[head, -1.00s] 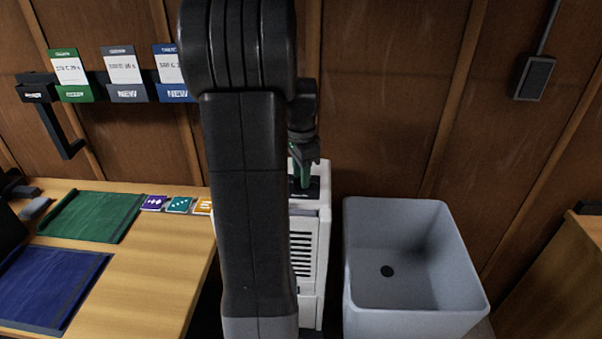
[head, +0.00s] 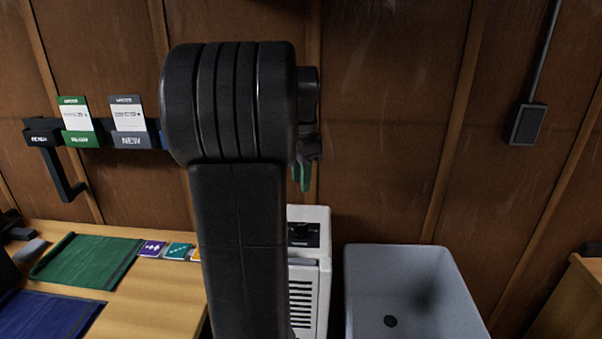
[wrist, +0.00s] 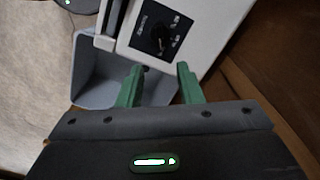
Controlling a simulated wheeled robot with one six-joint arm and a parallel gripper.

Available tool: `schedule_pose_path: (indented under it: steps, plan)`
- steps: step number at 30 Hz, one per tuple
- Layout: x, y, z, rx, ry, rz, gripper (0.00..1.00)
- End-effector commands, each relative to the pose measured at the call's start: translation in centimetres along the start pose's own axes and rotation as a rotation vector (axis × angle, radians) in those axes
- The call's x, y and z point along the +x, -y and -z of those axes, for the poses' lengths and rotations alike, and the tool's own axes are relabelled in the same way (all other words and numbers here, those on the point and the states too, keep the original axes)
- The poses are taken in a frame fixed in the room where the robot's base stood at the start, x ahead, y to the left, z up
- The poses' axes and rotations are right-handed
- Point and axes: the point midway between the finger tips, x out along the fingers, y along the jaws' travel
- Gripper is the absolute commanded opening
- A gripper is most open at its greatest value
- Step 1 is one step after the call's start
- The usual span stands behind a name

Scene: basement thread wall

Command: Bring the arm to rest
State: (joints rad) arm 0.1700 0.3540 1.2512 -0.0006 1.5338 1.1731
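My gripper (wrist: 160,86) shows in the wrist view with its two green fingers apart and nothing between them. In the head view my gripper (head: 303,178) is small and partly hidden behind my own dark arm; its green fingertips hang above the white machine (head: 309,277). The machine's top carries a black panel with a dial (wrist: 157,36), which is clear of the fingers.
A grey-blue basin (head: 400,275) stands right of the machine. On the left a wooden table (head: 150,305) holds a green cloth (head: 88,261), a blue cloth (head: 45,314) and small coloured cards (head: 151,249). Labelled holders (head: 130,140) hang on the panelled wall.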

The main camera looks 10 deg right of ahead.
Motion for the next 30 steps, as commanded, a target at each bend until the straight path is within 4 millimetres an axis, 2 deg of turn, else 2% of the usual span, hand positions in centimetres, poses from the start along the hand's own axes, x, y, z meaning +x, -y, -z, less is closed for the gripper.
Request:
schedule_pose_path:
  steps: [6, 17, 23, 30]
  plan:
    - [-0.8, 0.0, 0.0, 0.0, 0.0, -0.001, 0.33]
    - [-0.1, 0.0, 0.0, 0.0, 0.001, -0.002, 0.33]
    - [2.9, -0.1, 0.0, 0.0, 0.002, -0.005, 0.33]
    - [7.7, -0.1, -0.1, -0.001, 0.003, -0.005, 0.33]
